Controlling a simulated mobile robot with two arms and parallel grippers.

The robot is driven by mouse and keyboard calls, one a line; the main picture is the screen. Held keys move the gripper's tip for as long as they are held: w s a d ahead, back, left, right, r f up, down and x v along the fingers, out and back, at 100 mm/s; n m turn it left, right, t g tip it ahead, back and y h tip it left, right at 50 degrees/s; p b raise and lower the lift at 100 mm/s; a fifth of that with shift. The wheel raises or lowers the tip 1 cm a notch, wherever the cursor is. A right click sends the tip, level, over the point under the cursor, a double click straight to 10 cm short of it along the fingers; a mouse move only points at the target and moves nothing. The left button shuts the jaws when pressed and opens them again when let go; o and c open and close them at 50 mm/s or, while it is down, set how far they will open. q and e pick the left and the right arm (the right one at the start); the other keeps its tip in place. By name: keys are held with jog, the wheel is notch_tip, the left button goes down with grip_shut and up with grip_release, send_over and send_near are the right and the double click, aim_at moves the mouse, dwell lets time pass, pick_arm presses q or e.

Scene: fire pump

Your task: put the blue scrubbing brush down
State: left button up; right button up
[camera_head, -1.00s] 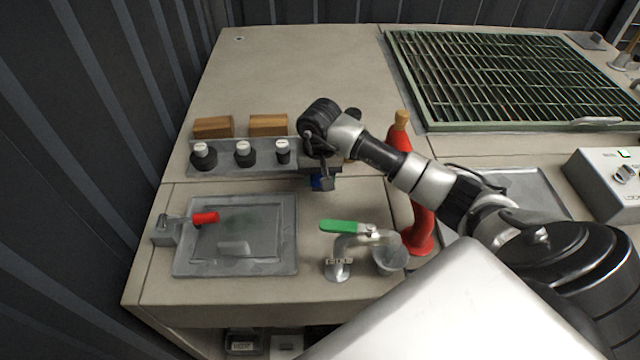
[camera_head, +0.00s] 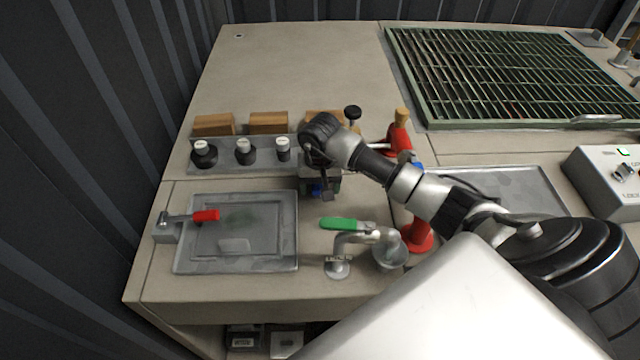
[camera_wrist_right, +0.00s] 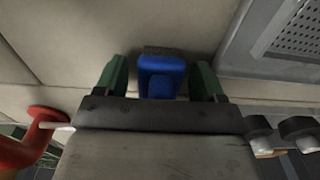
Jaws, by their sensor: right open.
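The blue scrubbing brush (camera_head: 317,190) is at my right gripper, right of the grey square plate, in the head view. In the right wrist view the brush (camera_wrist_right: 161,75) stands between the two green fingers, with a gap on each side and a dark strip at its far edge. My right gripper (camera_wrist_right: 160,80) is open around the brush, not clamped on it. In the head view the right gripper (camera_head: 322,188) is low over the pale counter (camera_head: 240,300). I cannot tell whether the brush rests fully on the counter. My left gripper is not in view.
A grey plate with a red-handled lever (camera_head: 205,216) lies left of the gripper. A green-handled tap (camera_head: 345,224) is in front, a red pipe (camera_head: 418,235) right. Black knobs with white caps (camera_head: 243,150) and wooden blocks (camera_head: 268,122) stand behind.

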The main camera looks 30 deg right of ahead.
jog(key=shift+r+p, duration=0.25)
jog(key=shift+p, duration=0.05)
jog(key=r+b, duration=0.1)
jog(key=r, duration=0.5)
jog(key=r+b, duration=0.1)
jog(key=r, duration=0.4)
jog(key=shift+s+a+r, duration=0.1)
jog(key=shift+s+r, duration=0.1)
jog(key=shift+r, duration=0.2)
jog(key=shift+f, duration=0.1)
